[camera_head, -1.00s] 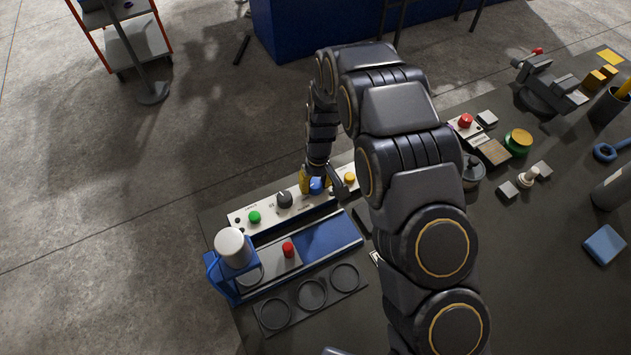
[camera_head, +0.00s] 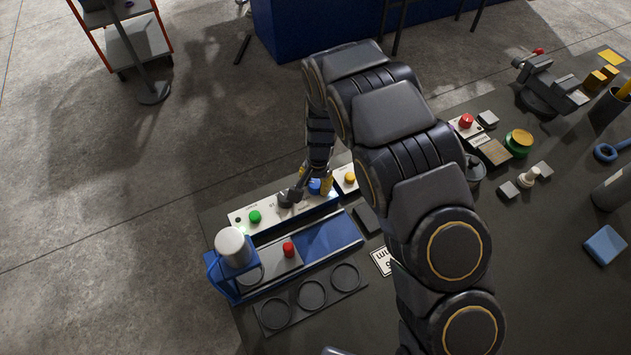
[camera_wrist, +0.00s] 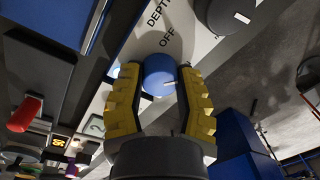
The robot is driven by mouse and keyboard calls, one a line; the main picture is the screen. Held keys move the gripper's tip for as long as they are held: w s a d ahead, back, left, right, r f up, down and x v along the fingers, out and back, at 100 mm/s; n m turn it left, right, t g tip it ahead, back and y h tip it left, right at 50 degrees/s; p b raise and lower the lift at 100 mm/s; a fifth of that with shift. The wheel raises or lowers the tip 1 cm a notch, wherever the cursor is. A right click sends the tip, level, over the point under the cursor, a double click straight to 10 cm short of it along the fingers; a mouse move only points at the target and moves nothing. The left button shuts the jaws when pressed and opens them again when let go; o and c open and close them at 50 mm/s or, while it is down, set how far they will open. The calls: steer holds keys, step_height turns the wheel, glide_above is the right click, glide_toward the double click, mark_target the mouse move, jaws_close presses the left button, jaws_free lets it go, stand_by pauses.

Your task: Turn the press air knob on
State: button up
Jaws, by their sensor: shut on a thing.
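The blue knob (camera_wrist: 159,75) sits on the white press panel (camera_wrist: 128,50) between my gripper's yellow fingers in the wrist view. My gripper (camera_wrist: 160,80) is shut on it, a finger on each side. In the head view the blue knob (camera_head: 314,187) is partly hidden by my gripper (camera_head: 313,186), at the right part of the panel. The press (camera_head: 233,262) stands in front of the panel.
A black knob (camera_head: 285,198) and a green button (camera_head: 255,216) are left of the blue knob on the panel. A yellow button (camera_head: 350,177) is close on the right.

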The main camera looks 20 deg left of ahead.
mark_target(318, 185)
steer(key=shift+d+m, duration=0.1)
steer(key=shift+m, duration=1.5)
steer(key=o, duration=1.1)
steer(key=shift+o, duration=0.2)
step_height(318, 185, up, 12)
steer(key=shift+s+d, duration=0.2)
steer(key=shift+d, duration=0.05)
